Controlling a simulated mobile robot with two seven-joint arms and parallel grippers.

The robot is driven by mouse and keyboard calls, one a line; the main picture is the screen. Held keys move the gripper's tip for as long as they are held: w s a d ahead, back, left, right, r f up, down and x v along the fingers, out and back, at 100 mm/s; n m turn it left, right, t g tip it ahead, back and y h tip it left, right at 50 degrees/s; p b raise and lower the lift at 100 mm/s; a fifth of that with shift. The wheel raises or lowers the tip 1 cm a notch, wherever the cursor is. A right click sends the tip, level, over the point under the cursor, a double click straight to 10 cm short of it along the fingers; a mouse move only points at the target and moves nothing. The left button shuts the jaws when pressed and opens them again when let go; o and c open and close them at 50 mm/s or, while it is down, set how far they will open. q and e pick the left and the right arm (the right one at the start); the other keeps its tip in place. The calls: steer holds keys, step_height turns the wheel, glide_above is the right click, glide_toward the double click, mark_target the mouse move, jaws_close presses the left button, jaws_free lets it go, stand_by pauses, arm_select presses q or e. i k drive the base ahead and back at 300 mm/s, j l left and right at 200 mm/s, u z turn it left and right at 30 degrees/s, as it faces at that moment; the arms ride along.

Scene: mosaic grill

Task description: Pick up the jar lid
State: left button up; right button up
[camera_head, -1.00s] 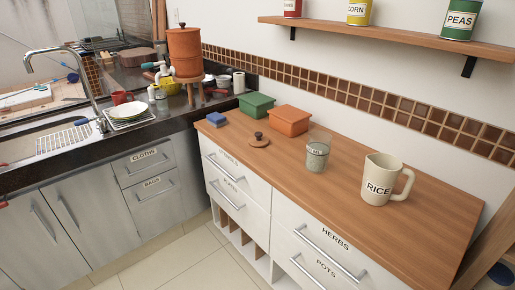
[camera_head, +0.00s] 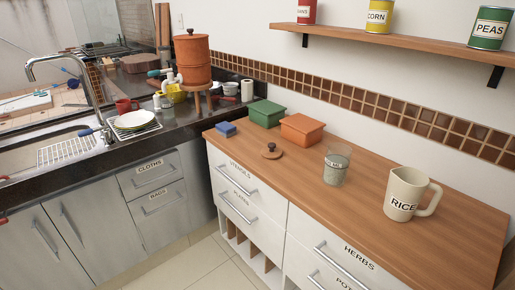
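The jar lid (camera_head: 271,152) is a round wooden disc with a dark knob. It lies flat on the wooden counter (camera_head: 300,188), in front of the orange box. A glass jar (camera_head: 336,166) with a printed label stands to the right of the lid. The jar looks open at the top, and the lid lies apart from it. Neither of my grippers shows in the head view.
A green box (camera_head: 267,114), an orange box (camera_head: 302,130) and a blue sponge-like block (camera_head: 225,129) sit behind the lid. A cream RICE jug (camera_head: 407,193) stands to the right. A shelf with cans (camera_head: 400,38) hangs above. The counter front near the lid is clear.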

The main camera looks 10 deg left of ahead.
mark_target(271, 151)
steer(key=i+j+u, duration=0.15)
steer(key=j, duration=0.35)
steer(key=i+j+u, duration=0.15)
steer(key=i+j, duration=0.2)
steer(key=j, duration=0.15)
steer(key=i+j+u, duration=0.15)
steer(key=i+j, duration=0.15)
steer(key=j, duration=0.15)
